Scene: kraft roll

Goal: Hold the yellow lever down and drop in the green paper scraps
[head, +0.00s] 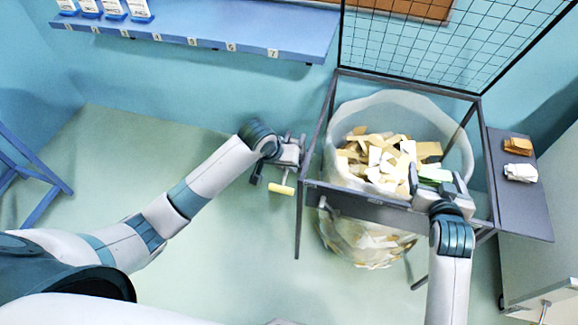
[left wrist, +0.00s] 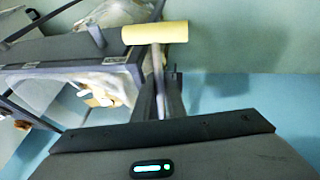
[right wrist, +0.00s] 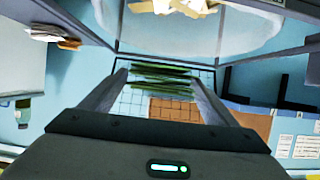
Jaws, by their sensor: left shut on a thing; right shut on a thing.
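The yellow lever (head: 281,188) sticks out at the left side of the dark metal stand. My left gripper (head: 287,166) is shut on its rod, just behind the yellow grip; the left wrist view shows the yellow grip (left wrist: 155,33) beyond the fingertips (left wrist: 162,88). My right gripper (head: 438,186) is shut on the green paper scraps (head: 436,173), over the front right part of the bag's opening. In the right wrist view the scraps (right wrist: 162,78) show as thin green layers between the fingers. The clear bag (head: 462,130) hangs in the stand, holding many cream and tan scraps (head: 380,155).
The black mesh lid (head: 410,45) stands raised behind the bag. A side shelf (head: 520,215) at the right holds a brown stack (head: 518,146) and a white stack (head: 521,172). A blue numbered wall shelf (head: 200,35) is at the back left.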

